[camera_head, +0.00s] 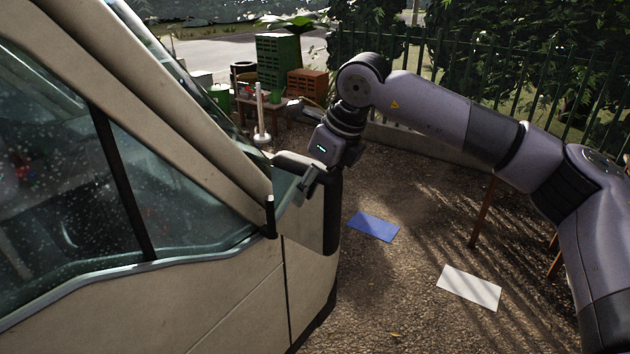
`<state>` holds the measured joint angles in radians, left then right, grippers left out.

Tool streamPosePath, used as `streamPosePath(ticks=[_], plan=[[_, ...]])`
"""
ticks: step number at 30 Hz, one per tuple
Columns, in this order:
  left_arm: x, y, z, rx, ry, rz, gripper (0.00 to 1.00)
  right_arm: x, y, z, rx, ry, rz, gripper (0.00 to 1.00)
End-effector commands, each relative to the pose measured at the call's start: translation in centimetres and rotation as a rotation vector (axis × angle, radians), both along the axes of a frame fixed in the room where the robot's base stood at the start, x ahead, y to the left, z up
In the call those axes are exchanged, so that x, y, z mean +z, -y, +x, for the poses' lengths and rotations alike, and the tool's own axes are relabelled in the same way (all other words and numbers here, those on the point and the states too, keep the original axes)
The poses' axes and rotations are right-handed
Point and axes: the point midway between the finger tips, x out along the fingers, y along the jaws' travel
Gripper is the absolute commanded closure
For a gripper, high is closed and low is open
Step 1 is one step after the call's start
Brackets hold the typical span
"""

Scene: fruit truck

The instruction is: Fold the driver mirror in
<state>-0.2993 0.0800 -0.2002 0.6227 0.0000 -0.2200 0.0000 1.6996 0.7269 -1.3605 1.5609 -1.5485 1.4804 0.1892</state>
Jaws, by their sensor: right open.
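The driver mirror (333,218) stands out from the front of the beige truck's door, beside the side window. Its dark housing shows along its top and right edge. My right gripper (306,184) reaches down from above and behind to the mirror's upper part, with its fingers at the housing. The jaws are open. I cannot tell whether a finger touches the mirror, as the gripper covers part of it. My left gripper is out of view.
The beige truck (190,290) fills the left side. A blue sheet (374,227) and a white sheet (469,287) lie on the gravel. Green crates (277,62) and brown crates (307,84) stand at the back. A green fence (500,75) runs behind. The gravel right of the truck is mostly clear.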

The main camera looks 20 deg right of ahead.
Motion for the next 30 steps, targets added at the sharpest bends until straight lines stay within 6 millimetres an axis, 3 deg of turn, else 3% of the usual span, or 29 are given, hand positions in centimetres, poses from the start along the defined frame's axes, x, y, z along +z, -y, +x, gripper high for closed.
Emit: streamPosePath(ticks=[5, 30], plan=[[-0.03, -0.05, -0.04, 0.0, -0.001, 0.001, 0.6, -0.04, -0.03, 0.0, 0.0, 0.0, 0.0, 0.37], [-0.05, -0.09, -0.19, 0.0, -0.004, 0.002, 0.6, 0.03, 0.02, 0.01, 0.0, 0.001, -0.001, 0.92]])
